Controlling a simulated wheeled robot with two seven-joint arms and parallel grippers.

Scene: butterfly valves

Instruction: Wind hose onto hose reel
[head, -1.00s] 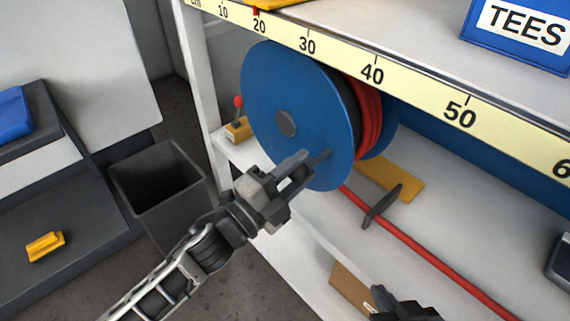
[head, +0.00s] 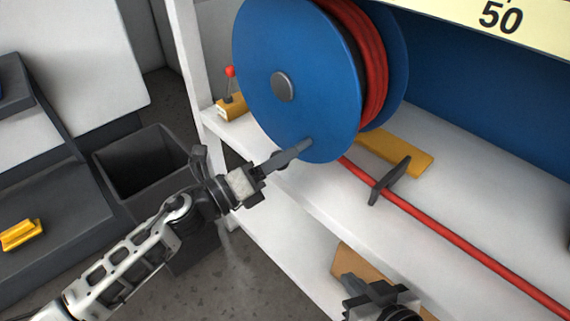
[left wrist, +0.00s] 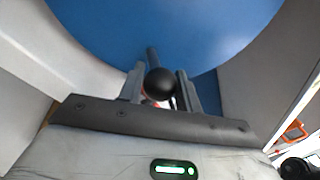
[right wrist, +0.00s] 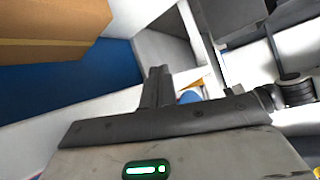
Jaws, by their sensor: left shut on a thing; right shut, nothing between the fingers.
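The hose reel (head: 283,130) has blue discs and a grey hub, and stands on the white shelf. Red hose (head: 372,70) is wound between its discs. A straight length of hose (head: 450,240) runs from under the reel, past a dark upright guide (head: 389,181), to the lower right. My left gripper (head: 291,153) is shut on the crank handle low on the near disc. In the left wrist view the handle's black round knob (left wrist: 160,82) sits between the fingers. My right gripper (head: 357,288) is low in front of the shelf; its fingers (right wrist: 157,87) are together and empty.
A yellow base strip (head: 400,155) lies under the reel. A small red-knobbed lever (head: 231,95) stands on the shelf to its left. A dark bin (head: 145,165) stands on the floor at left. A brown box (head: 350,262) is on the lower shelf.

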